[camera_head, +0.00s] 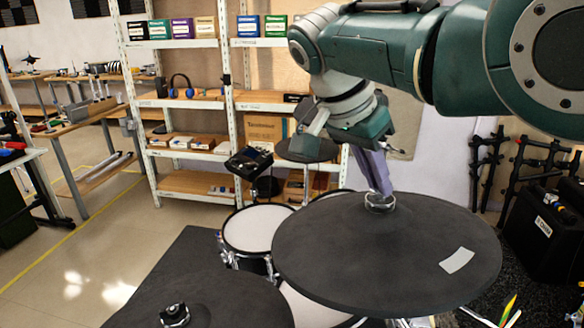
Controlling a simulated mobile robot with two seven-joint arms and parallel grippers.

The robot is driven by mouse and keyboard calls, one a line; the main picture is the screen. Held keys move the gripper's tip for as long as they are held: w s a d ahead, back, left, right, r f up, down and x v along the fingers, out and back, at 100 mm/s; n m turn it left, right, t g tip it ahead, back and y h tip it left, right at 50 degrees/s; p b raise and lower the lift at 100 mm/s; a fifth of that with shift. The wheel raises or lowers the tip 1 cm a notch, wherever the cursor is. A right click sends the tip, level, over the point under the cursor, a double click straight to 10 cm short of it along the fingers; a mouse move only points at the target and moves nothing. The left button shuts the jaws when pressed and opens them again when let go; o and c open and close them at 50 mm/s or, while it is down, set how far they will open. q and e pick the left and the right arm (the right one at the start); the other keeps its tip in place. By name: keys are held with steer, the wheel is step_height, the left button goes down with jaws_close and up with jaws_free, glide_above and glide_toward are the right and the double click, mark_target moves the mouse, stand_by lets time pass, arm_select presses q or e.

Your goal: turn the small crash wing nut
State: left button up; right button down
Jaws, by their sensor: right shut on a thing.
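The wing nut (380,205) sits at the top centre of the dark round crash pad (340,250) on the right. Only a shiny metallic part of it shows around the fingertips. My right gripper (379,192) comes down on it from above with its pale purple fingers, shut on the wing nut. The fingers hide most of the nut, so its angle cannot be told. My left gripper is not in view.
A second dark pad (215,300) with its own black top nut (174,315) lies at lower left. A white-headed drum (258,228) stands behind the crash pad. Shelves (190,100) line the back wall. A black case (545,225) stands at right.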

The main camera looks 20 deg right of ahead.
steer(key=c, duration=0.9)
jaws_free()
steer(key=shift+c, duration=0.2)
steer(key=shift+r, duration=0.1)
steer(key=shift+a+r, duration=0.15)
steer(key=shift+r, duration=0.15)
steer(key=b+v, duration=0.1)
steer(key=v, duration=0.8)
steer(key=shift+a, duration=0.15)
